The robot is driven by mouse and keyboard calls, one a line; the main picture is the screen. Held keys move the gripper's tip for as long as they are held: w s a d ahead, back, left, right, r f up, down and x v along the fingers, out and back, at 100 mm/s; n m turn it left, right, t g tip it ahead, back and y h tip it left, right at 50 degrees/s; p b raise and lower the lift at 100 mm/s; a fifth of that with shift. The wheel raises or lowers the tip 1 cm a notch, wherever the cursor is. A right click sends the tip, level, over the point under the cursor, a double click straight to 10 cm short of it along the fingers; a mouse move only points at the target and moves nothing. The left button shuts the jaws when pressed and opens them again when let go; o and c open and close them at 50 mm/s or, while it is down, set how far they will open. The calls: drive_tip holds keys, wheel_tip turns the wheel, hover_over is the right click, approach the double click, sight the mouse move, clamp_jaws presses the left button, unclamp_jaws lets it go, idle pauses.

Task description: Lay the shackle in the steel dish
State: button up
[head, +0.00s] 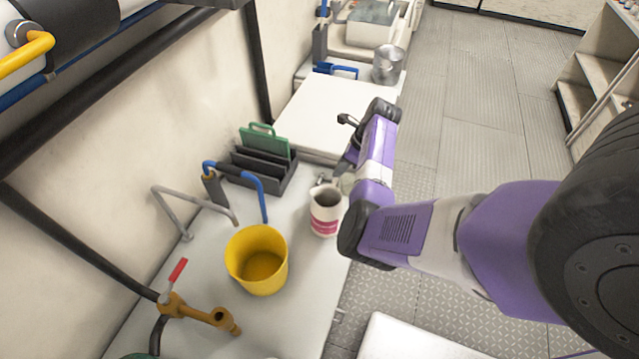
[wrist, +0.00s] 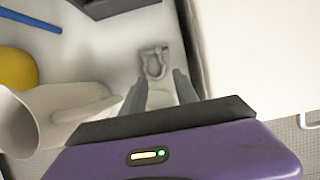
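A small grey U-shaped shackle (wrist: 154,63) lies on the light counter in the wrist view, just beyond and between my fingertips. In the head view, a small grey piece beside the mug, probably the shackle (head: 322,180), is partly hidden by my arm. My gripper (wrist: 160,82) is open, with its two dark fingers apart and nothing clearly held between them. A shiny steel vessel (head: 388,64) stands at the far end of the counter. I cannot tell whether it is the steel dish; no other steel dish is clear.
A white mug with a pink band (head: 325,211) stands close to my gripper. A yellow bucket (head: 257,260), a dark rack with a green board (head: 265,142), blue and grey bent tubes and a brass valve (head: 185,306) crowd the left. A white raised surface (head: 335,112) lies beyond.

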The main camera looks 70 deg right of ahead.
sight(329, 178)
drive_tip(key=x, duration=0.5)
drive_tip(key=shift+w+d+f, duration=0.15)
drive_tip(key=shift+w+d, duration=0.2)
drive_tip(key=shift+d, duration=0.05)
drive_tip(key=shift+w+f, duration=0.25)
drive_tip(key=shift+f, duration=0.35)
clamp_jaws()
